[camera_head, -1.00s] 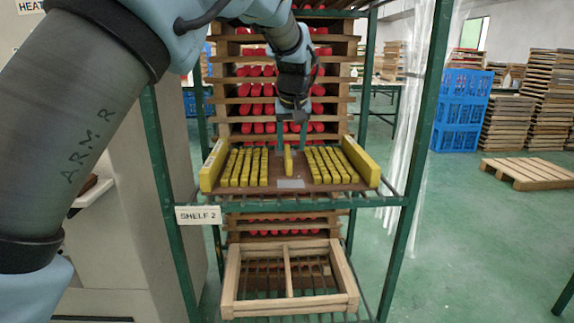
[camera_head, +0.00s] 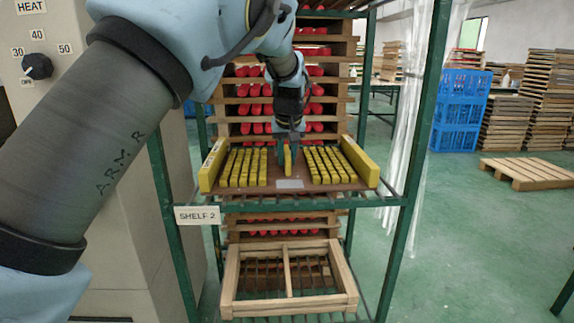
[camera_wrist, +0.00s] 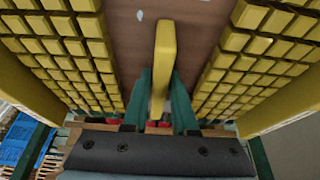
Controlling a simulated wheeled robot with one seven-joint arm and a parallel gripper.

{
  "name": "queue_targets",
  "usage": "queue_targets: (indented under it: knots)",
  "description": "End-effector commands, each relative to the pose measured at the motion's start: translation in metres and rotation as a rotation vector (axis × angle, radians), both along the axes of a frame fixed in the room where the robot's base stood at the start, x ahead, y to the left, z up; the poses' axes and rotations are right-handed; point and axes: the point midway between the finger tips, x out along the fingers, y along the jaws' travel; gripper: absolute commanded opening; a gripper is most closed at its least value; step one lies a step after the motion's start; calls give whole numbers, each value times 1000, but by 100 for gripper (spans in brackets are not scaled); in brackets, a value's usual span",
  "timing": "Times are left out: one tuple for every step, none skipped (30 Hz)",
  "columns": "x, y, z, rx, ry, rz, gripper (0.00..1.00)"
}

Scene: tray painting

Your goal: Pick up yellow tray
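The yellow tray (camera_head: 257,192) lies level on the shelf marked SHELF 2, with a brown board, rows of yellow blocks on both sides and thick yellow side walls. A single upright yellow bar (camera_head: 288,164) stands in its middle. My gripper (camera_head: 289,160) points down at this bar from above. In the wrist view, my gripper's teal fingers (camera_wrist: 161,98) stand on either side of the yellow bar (camera_wrist: 165,45), very close to it. The fingers look open, with a narrow gap beside the bar. Finger contact is hard to make out.
Green rack posts (camera_head: 421,120) stand left and right of the tray. Stacked trays with red pieces (camera_head: 255,108) are behind it. An empty wooden frame (camera_head: 238,306) sits on the rack below. A grey cabinet with a heat dial (camera_head: 37,66) is at the left.

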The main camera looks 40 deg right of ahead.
Motion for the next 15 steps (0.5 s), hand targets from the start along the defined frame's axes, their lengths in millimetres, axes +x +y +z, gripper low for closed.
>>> queue_targets:
  knots:
    - [0, 0, 0, 0, 0, 0, 19]
    - [0, 0, 0, 0, 0, 0, 16]
    - [0, 0, 0, 0, 0, 0, 11]
    - [0, 0, 0, 0, 0, 0, 8]
    - [0, 0, 0, 0, 0, 0, 4]
    - [0, 0, 0, 0, 0, 0, 0]
    - [0, 0, 0, 0, 0, 0, 0]
    - [0, 0, 0, 0, 0, 0, 0]
    - [0, 0, 0, 0, 0, 0, 0]
    - [0, 0, 0, 0, 0, 0, 0]
    - [0, 0, 0, 0, 0, 0, 0]
    - [0, 0, 0, 0, 0, 0, 0]
    - [0, 0, 0, 0, 0, 0, 0]
    - [0, 0, 0, 0, 0, 0, 0]
    - [0, 0, 0, 0, 0, 0, 0]
